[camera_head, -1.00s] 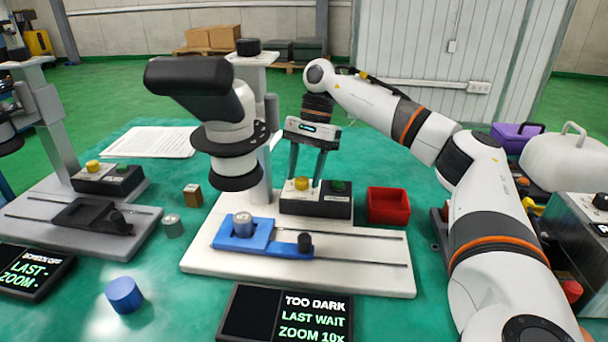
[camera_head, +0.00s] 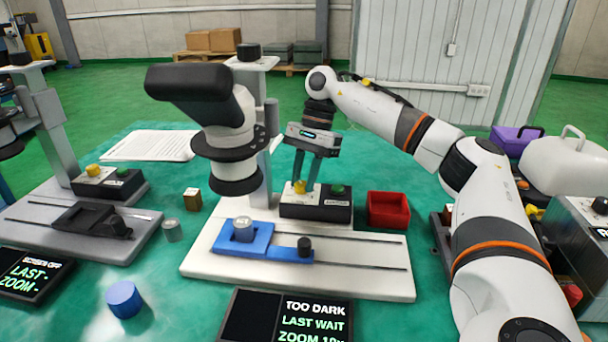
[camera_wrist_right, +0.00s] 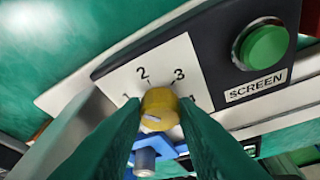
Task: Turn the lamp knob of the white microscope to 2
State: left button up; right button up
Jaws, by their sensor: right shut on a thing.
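The white microscope (camera_head: 228,150) stands at the middle of the table. The black control box (camera_head: 318,211) on its base carries the yellow lamp knob (camera_head: 299,187) and a green button (camera_head: 337,189). My right gripper (camera_head: 307,175) points down, shut on the knob. In the right wrist view the fingers sit on either side of the yellow knob (camera_wrist_right: 160,106). The numbers 2 and 3 show on the white dial plate (camera_wrist_right: 150,74); the outer numbers are partly hidden. The knob has a pale mark on its face, pointing left; its exact setting is unclear. The display (camera_head: 290,317) reads TOO DARK. My left gripper is not in view.
A blue slide holder (camera_head: 275,252) with a metal cylinder (camera_head: 243,229) is on the microscope base. A red bin (camera_head: 388,209) stands right of the control box.

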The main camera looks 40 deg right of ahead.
jog(key=shift+s+m, duration=0.1)
jog(key=shift+m, duration=0.3)
jog(key=shift+m+t, duration=0.4)
jog(key=shift+m, duration=0.3)
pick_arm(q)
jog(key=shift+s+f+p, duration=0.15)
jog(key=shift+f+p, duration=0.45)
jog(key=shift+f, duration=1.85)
pick_arm(e)
jog(key=shift+s+m+t, duration=0.2)
jog(key=shift+m+t, duration=0.7)
jog(key=shift+m, duration=1.4)
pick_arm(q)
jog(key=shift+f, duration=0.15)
pick_arm(e)
jog(key=o, duration=1)
jog(key=shift+h, duration=0.3)
jog(key=shift+r, duration=0.1)
